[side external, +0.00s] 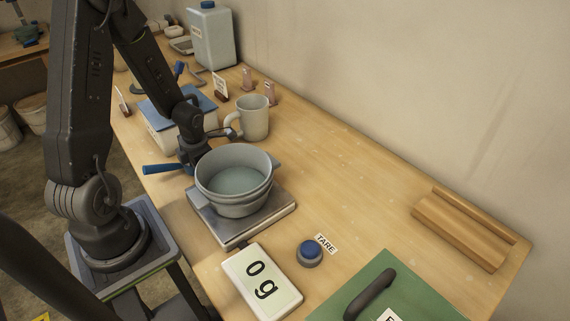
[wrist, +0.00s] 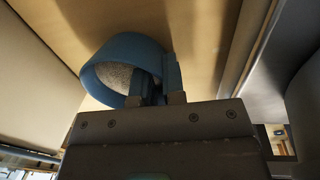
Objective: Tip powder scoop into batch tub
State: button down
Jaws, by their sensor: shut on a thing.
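The batch tub (side external: 233,205), round and grey-white, stands upright on the metal scale plate (side external: 257,226) in the side view. Its inside looks pale and smooth. My gripper (side external: 194,152) is just behind and left of the tub's rim. In the wrist view my gripper (wrist: 158,88) is shut on the blue powder scoop (wrist: 105,62). Grey, grainy powder (wrist: 115,77) shows inside the scoop's round cup. In the side view a blue handle (side external: 165,169) sticks out left of my gripper; the cup cannot be made out there.
The scale display (side external: 262,280) reads 0 g. A blue TARE button (side external: 310,251) sits right of it. A pale mug (side external: 254,118) stands close behind the tub. A green lidded box (side external: 385,290) is at the front and a wooden block (side external: 462,228) at the right. The table between is clear.

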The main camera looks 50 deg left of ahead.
jog(key=shift+r, duration=0.15)
dwell(0.4)
jog(key=shift+r, duration=1.2)
jog(key=shift+r, duration=0.3)
jog(key=shift+r, duration=2.9)
notch_tip(320, 180, up, 12)
jog(key=s+d+m+t, duration=0.1)
jog(key=s+d+m, duration=0.1)
jog(key=d+m, duration=1.1)
jog(key=shift+n+h, duration=0.3)
jog(key=shift+n, duration=0.2)
jog(key=shift+d+f, duration=0.2)
jog(key=shift+f, duration=0.7)
jog(key=shift+d+f, duration=0.25)
jog(key=shift+f, duration=0.65)
jog(key=shift+d+f, duration=0.2)
jog(key=shift+f, duration=0.7)
